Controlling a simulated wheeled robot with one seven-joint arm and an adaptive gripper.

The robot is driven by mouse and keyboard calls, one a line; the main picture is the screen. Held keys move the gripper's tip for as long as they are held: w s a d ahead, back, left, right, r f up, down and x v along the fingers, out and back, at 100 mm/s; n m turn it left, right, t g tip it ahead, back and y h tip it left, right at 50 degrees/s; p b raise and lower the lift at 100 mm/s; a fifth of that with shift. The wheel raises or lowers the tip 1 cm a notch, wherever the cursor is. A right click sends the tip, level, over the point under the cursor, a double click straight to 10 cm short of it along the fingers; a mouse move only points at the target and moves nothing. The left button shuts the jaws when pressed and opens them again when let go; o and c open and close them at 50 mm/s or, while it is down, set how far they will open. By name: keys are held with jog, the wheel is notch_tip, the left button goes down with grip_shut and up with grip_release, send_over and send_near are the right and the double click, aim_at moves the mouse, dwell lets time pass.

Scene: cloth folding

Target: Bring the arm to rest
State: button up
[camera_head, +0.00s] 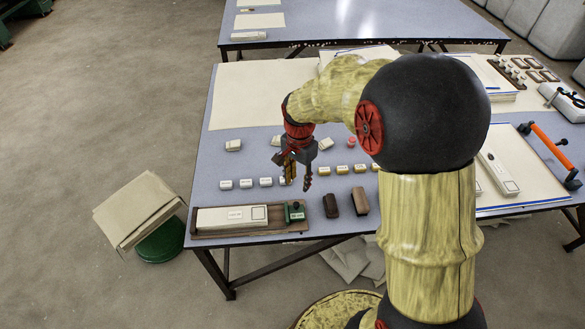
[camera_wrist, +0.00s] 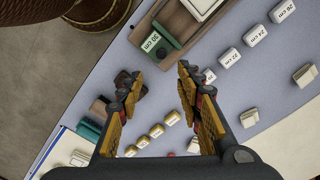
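My gripper (camera_head: 298,182) hangs from my arm above the near left part of the blue-grey table (camera_head: 255,168), with its fingers pointing down. In the wrist view the two yellow-and-black fingers of my gripper (camera_wrist: 158,76) stand well apart, with only the table and small items visible between them. Nothing is held. A wooden board (camera_head: 285,225) with a pale folded piece (camera_head: 230,217) lies along the near left edge. A green block (camera_head: 295,211) sits at the board's right end, and its label in the wrist view reads "30 cm".
White labelled blocks (camera_head: 246,183) and yellow ones (camera_head: 341,169) form a row by my gripper. Two dark brown blocks (camera_head: 331,205) stand near the front edge. A pale sheet (camera_head: 250,95) covers the table's far left. An orange-handled tool (camera_head: 548,141) lies at right.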

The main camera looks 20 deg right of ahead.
jog(key=s+a+r+n+t, duration=0.2)
jog(key=s+r+n, duration=0.4)
jog(key=s+r, duration=0.4)
jog(key=s+a+r+n+t, duration=0.3)
jog(key=s+r+n, duration=0.3)
jog(key=s+r, duration=0.3)
jog(key=shift+s+a+r+n+t, duration=0.3)
jog(key=shift+s+a+r, duration=0.05)
jog(key=shift+s+a, duration=0.25)
